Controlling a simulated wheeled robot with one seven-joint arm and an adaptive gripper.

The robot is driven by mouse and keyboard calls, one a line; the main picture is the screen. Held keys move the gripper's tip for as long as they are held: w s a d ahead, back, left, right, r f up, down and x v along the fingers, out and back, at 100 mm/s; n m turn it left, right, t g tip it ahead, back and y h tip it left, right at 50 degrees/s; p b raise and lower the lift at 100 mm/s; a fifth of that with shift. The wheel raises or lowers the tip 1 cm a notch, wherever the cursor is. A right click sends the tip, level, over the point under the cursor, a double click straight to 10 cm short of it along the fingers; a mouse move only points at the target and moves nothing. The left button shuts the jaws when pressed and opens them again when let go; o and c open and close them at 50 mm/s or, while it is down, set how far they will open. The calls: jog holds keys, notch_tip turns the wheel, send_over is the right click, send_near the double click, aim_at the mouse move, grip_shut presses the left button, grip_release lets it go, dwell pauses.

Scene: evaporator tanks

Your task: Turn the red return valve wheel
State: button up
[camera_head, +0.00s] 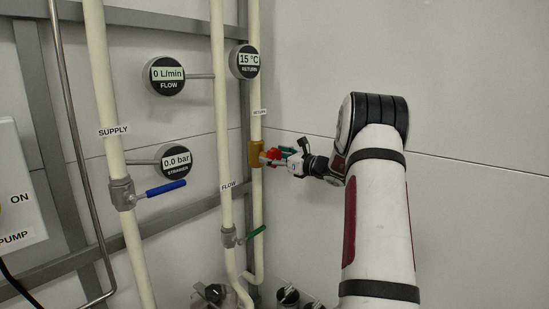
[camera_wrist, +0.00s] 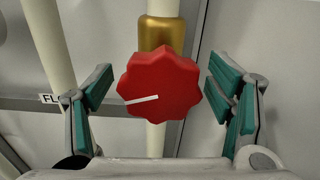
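The red return valve wheel (camera_wrist: 161,82) is a lobed red knob with a white pointer line, seen large in the wrist view. The line points left and slightly down. The wheel sits on a brass valve body (camera_wrist: 160,33) on the return pipe. In the head view the wheel (camera_head: 273,155) is small and partly hidden by my gripper, beside the brass body (camera_head: 255,154). My gripper (camera_wrist: 160,92) is open, with one teal-padded finger left of the wheel and one right of it. Gaps show between both fingers and the wheel. In the head view my gripper (camera_head: 283,157) reaches in from the right.
A blue-handled supply valve (camera_head: 165,188) and a green-handled flow valve (camera_head: 250,234) are on the pipes to the left. Gauges read 0 L/min flow (camera_head: 166,75), 0.0 bar strainer (camera_head: 175,161) and 15 °C return (camera_head: 246,61). The wall at right is bare.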

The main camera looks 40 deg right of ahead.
jog(key=s, duration=1.2)
jog(key=shift+d, duration=0.45)
